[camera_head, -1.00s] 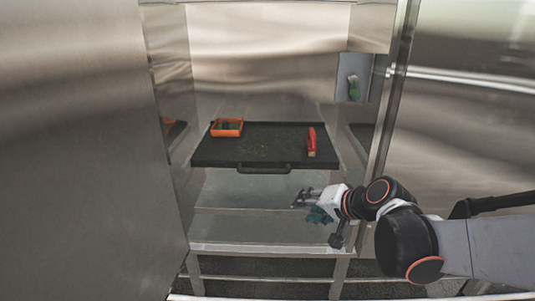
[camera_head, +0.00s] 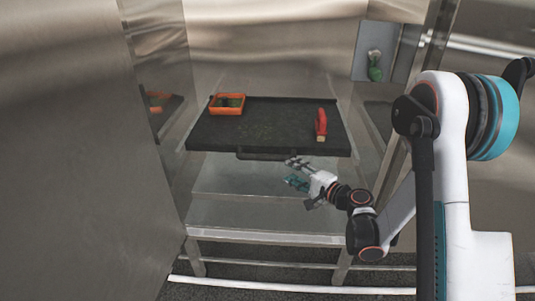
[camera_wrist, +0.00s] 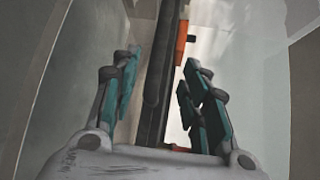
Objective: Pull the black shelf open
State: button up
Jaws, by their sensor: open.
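The black shelf (camera_head: 270,122) is a flat dark tray inside the steel cabinet. Its black bar handle (camera_head: 262,156) runs along the front edge. My gripper (camera_head: 293,172) is open, close to the right end of the handle and slightly below the shelf's front edge. In the wrist view my teal-padded fingers (camera_wrist: 160,78) stand apart on either side of the dark handle (camera_wrist: 153,88) and the shelf's edge, which run upright between them. I cannot tell whether a finger touches the handle.
An orange bin (camera_head: 228,104) stands at the shelf's back left, and a red-handled brush (camera_head: 321,124) lies at its right. A steel lower shelf (camera_head: 235,180) is below. A steel panel (camera_head: 75,170) closes the left side.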

aim_at(270, 159)
jog(key=b+x, duration=0.3)
jog(key=x, duration=1.1)
jog(key=shift+b, duration=0.35)
jog(key=shift+c, duration=0.2)
grip_shut()
